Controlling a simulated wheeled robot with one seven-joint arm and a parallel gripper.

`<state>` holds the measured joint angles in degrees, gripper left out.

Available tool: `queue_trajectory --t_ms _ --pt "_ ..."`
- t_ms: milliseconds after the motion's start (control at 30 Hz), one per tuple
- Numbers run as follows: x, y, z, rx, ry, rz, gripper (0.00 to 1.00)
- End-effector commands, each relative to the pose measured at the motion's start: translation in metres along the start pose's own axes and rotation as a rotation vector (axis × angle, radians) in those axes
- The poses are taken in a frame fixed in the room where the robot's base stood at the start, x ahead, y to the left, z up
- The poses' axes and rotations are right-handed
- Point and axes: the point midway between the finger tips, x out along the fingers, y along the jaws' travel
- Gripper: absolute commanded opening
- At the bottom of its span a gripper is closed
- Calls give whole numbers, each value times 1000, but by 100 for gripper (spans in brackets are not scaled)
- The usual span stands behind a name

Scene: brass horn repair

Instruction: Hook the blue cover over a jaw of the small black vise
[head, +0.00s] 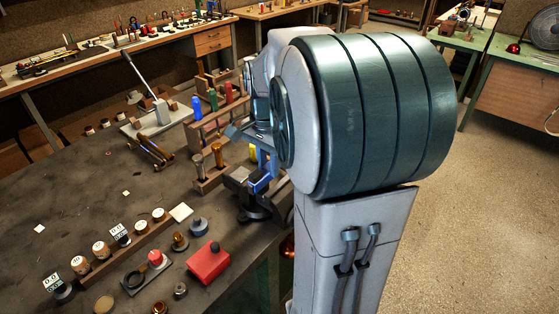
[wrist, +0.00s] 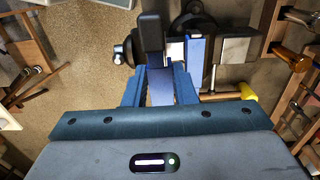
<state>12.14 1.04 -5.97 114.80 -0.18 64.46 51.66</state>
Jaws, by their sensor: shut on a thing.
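The small black vise (head: 256,205) stands at the bench's right edge, partly hidden by my arm. Another blue piece (wrist: 194,52) lies along the right block. In the head view blue shows on the vise (head: 260,181); my fingers are mostly hidden.
A yellow handle (wrist: 247,92) lies near my right finger. A red box (head: 208,262) and several small parts lie in front. The bench's left middle (head: 75,185) is mostly clear.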

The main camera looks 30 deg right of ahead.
Motion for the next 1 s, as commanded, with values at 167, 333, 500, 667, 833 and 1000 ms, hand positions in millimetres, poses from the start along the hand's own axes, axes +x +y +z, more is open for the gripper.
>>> queue_trajectory --t_ms 167,333,500,667,833,1000 --pt "0 1 -1 3 0 0 1" --pt "0 2 -1 7 0 -6 1" --pt "8 2 -1 6 0 -7 1" --pt "20 2 -1 6 0 -6 1" --pt "36 1 -1 6 0 -7 1" --pt "47 1 -1 6 0 -6 1"
